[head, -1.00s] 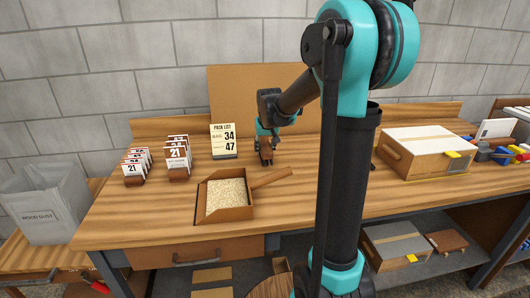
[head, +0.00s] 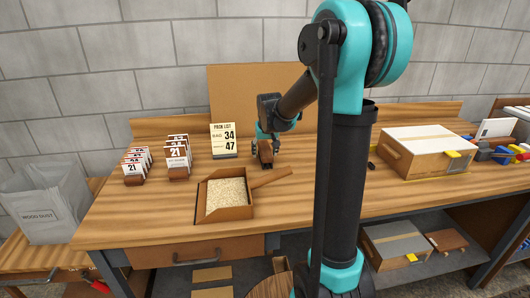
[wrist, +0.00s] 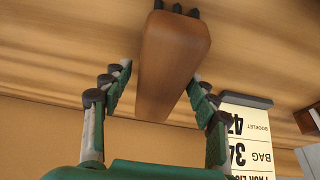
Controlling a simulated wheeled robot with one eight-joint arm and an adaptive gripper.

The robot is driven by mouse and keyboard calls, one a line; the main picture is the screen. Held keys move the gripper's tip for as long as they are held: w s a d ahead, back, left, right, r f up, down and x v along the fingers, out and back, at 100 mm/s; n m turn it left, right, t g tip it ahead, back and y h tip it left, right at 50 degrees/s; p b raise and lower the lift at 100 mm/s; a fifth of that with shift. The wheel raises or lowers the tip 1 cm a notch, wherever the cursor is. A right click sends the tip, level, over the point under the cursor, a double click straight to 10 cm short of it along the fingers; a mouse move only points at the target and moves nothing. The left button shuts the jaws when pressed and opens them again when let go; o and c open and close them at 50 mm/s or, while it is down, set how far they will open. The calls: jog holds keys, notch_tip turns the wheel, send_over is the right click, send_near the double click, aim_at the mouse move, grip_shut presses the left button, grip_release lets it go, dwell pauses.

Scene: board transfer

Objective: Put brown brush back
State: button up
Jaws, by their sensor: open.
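The brown brush (wrist: 172,62) has a brown block-like body with dark tufts at its far end in the wrist view. In the head view the brush (head: 265,151) stands at the back middle of the workbench, partly hidden by the gripper. My gripper (wrist: 160,78) is open, with a green-padded finger on each side of the brush. Gaps show between the fingers and the brush. In the head view my gripper (head: 267,143) is right at the brush.
A pick list card (head: 223,141) stands just left of the gripper. A tray of pale grains (head: 228,212) with a wooden handle lies in front. Numbered card holders (head: 178,172) stand at left, a cardboard box (head: 425,152) at right. A grey wood dust bin (head: 45,205) is far left.

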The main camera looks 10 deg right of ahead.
jog(key=v, duration=1.2)
jog(key=shift+r, duration=0.1)
jog(key=shift+s, duration=0.1)
dwell(0.9)
